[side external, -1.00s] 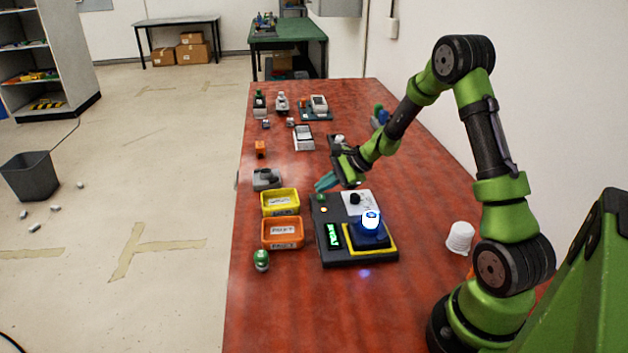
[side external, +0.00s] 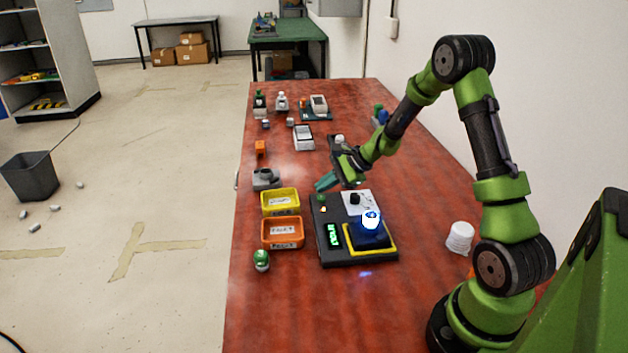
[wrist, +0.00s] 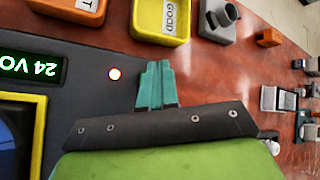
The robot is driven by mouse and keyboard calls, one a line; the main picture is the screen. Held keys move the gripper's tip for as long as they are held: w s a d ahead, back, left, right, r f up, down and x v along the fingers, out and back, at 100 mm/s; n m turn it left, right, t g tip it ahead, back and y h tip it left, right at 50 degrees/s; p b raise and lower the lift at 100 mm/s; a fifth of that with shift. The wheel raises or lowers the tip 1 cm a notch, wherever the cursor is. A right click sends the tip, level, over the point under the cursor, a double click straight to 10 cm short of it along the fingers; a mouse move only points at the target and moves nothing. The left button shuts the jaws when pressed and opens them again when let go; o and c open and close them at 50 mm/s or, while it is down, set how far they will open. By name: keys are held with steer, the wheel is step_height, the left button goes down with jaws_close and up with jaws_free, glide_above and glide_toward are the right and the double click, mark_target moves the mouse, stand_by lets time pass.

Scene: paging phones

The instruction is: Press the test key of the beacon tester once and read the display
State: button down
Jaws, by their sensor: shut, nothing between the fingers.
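The beacon tester (side external: 330,256) is a dark box on the red bench. A beacon (side external: 370,219) glowing blue-white sits in its yellow-framed socket (side external: 394,252). Its green-lit display (side external: 334,236) is too small to read there; in the wrist view the display (wrist: 30,67) is upside down and cut off, appearing to begin "24 VO". A small round orange-white light (wrist: 115,73) glows on the tester top. I cannot make out a test key for certain. My gripper (side external: 325,182) is shut and empty near the tester's far edge; its teal fingertips (wrist: 155,80) also show in the wrist view.
A yellow bin (side external: 281,213) and an orange bin (side external: 283,246) stand left of the tester, with a small green-topped beacon (side external: 261,260) in front. A grey fixture (side external: 266,179) and several small items lie farther back.

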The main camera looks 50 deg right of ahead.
mark_target(325, 198)
steer(key=shift+f, duration=0.1)
stand_by(0.7)
steer(key=shift+f, duration=0.35)
steer(key=shift+f, duration=0.45)
stand_by(0.7)
steer(key=shift+r, duration=0.9)
steer(key=shift+r, duration=2.5)
